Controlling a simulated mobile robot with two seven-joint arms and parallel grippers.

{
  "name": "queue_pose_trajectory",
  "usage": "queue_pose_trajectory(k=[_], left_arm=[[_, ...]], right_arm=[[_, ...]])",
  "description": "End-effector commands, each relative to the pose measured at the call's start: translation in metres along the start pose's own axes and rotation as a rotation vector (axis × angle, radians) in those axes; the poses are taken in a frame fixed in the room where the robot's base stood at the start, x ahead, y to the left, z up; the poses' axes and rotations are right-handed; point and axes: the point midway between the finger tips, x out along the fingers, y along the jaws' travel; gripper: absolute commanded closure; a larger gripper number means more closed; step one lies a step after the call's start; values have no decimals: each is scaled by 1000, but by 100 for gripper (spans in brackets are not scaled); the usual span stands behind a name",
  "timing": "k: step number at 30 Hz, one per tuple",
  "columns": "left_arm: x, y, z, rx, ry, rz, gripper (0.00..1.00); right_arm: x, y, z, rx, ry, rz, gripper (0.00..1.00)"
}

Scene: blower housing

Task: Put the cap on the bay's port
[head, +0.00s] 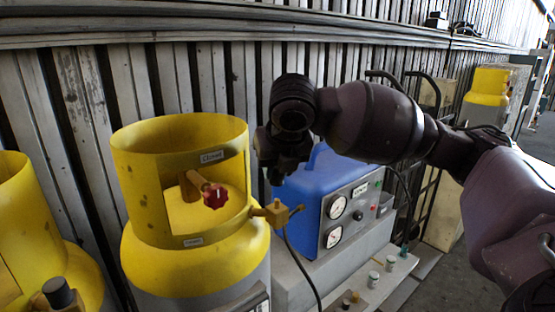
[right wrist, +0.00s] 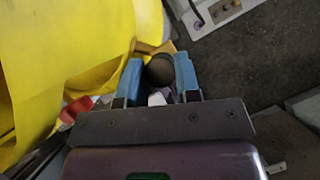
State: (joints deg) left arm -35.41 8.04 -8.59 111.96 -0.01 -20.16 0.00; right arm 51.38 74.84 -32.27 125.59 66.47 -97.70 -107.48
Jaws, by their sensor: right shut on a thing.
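My right gripper (head: 275,175) points down beside the yellow cylinder (head: 195,262), above and close to its brass side port (head: 277,212). In the right wrist view my right gripper (right wrist: 159,82) has its blue fingers shut on a dark round cap (right wrist: 158,69). Brass-coloured metal (right wrist: 167,47) shows just behind the cap there. The cap appears apart from the port in the head view, where it is hard to pick out against the dark gripper. The port's open end points right, toward the blue machine. My left gripper is not in view.
A red valve knob (head: 215,196) sits inside the cylinder's collar. A blue machine with gauges (head: 318,200) stands right of the port on a grey bench (head: 365,265). Another yellow cylinder (head: 40,235), with a dark-topped brass fitting (head: 58,293), is at left. A ribbed wall is behind.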

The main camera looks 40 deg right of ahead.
Motion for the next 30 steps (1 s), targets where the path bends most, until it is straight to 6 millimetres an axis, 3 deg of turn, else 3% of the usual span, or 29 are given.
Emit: queue_pose_trajectory(k=[10,30], left_arm=[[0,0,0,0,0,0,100],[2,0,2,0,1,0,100]], right_arm=[[25,0,-15,0,2,-1,92],[32,0,-19,1,0,0,92]])
